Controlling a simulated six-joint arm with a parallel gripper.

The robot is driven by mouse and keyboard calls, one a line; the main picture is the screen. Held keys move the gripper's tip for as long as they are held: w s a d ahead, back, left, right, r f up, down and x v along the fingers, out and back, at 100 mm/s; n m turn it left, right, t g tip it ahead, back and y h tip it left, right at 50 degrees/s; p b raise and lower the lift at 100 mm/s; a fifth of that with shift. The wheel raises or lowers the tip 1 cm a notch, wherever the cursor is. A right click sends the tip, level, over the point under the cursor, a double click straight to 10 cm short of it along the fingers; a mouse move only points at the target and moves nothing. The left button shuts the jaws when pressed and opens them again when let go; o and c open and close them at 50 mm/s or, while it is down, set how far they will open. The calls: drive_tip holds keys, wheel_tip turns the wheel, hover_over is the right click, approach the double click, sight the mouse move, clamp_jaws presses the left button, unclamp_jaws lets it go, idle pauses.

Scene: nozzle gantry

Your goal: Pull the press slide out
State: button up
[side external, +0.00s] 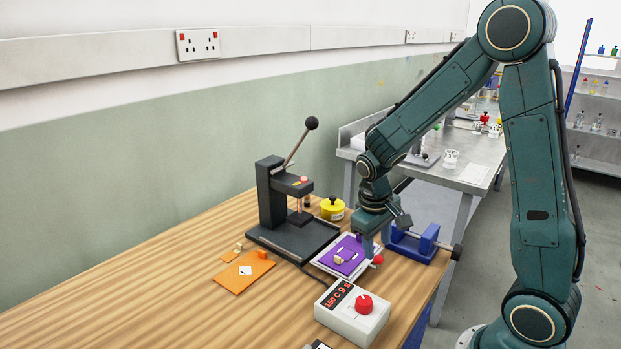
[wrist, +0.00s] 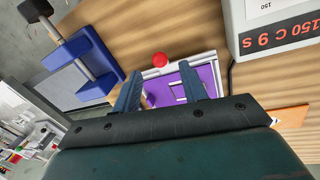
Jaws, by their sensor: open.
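The press slide (side external: 326,263) is a pale tray with a purple top, beside the right edge of the dark press base (side external: 281,243). I cannot tell whether any of it lies under the press. Small pale pieces lie on the purple surface. A red knob (side external: 377,260) sticks out at its outer end. My gripper (side external: 376,247) is open above that end, pointing down. In the wrist view the knob (wrist: 160,59) shows between and just beyond the two open fingers (wrist: 160,70). Nothing is held. The fingers hide part of the slide.
A white controller box (side external: 352,315) with a red dial stands close in front of the slide. A blue vice-like fixture (side external: 415,246) stands to its right. A yellow pot (side external: 332,208) is behind, and an orange mat (side external: 244,274) lies left. The table's left front is clear.

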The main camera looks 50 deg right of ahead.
wheel_tip(320, 180, up, 10)
drive_tip(key=a, duration=0.1)
drive_tip(key=shift+w+a+f, duration=0.15)
drive_tip(key=shift+a+f, duration=0.1)
drive_tip(key=shift+a, duration=0.15)
drive_tip(key=s+a+r+n+t+y, duration=0.1)
drive_tip(key=s+a+r+t, duration=0.2)
drive_tip(key=s, duration=0.3)
drive_tip(key=s+a+r+n+t+y, duration=0.1)
drive_tip(key=s+a+r+t, duration=0.2)
drive_tip(key=s+a+r, duration=0.2)
drive_tip(key=shift+s+a, duration=0.55)
drive_tip(key=shift+s, duration=0.65)
idle(1.1)
